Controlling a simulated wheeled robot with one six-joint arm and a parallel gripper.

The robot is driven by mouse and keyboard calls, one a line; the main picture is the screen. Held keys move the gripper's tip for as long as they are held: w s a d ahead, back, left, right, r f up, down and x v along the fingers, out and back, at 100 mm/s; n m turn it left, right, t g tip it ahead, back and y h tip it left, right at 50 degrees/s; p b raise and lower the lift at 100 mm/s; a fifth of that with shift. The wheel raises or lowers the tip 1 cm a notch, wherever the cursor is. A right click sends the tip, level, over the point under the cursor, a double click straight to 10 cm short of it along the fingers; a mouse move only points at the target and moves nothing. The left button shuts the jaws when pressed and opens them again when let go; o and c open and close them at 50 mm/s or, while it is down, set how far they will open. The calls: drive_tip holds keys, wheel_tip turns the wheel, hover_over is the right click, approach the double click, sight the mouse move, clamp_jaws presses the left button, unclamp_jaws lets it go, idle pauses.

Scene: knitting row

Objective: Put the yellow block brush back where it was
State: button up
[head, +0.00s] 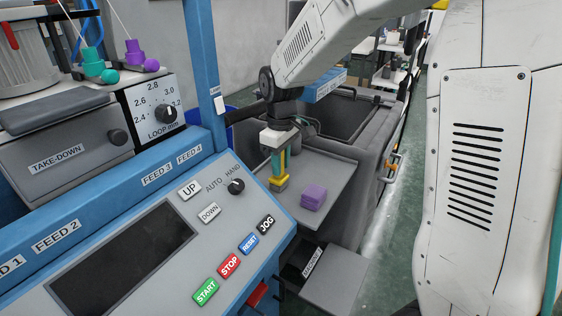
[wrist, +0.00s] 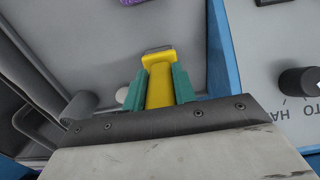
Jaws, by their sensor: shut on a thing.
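The yellow block brush (head: 278,183) is in my gripper (head: 278,163), above or on the grey shelf (head: 327,176) beside the machine panel. In the wrist view, the yellow block brush (wrist: 159,85) sits between the two teal fingers of my gripper (wrist: 159,88), which are shut on it. Its grey end (wrist: 158,49) points away from the gripper. I cannot tell whether the brush touches the shelf.
A purple block (head: 313,197) lies on the shelf, right of the brush. The blue machine's control panel (head: 150,235) with buttons and a knob stands at left. A dark grey bin (head: 372,150) is behind the shelf. An open drawer (head: 335,280) is below.

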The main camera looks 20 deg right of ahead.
sight(282, 178)
drive_tip(key=o, duration=1)
drive_tip(key=shift+f, duration=0.1)
wheel_tip(282, 178, up, 12)
drive_tip(key=shift+r, duration=0.1)
drive_tip(key=s+d+f+m+t, duration=0.1)
drive_tip(key=s+m, duration=0.6)
drive_tip(key=s, duration=2.2)
drive_tip(key=shift+s+d+f, duration=0.35)
drive_tip(key=shift+d+f, duration=0.1)
drive_tip(key=shift+d, duration=0.45)
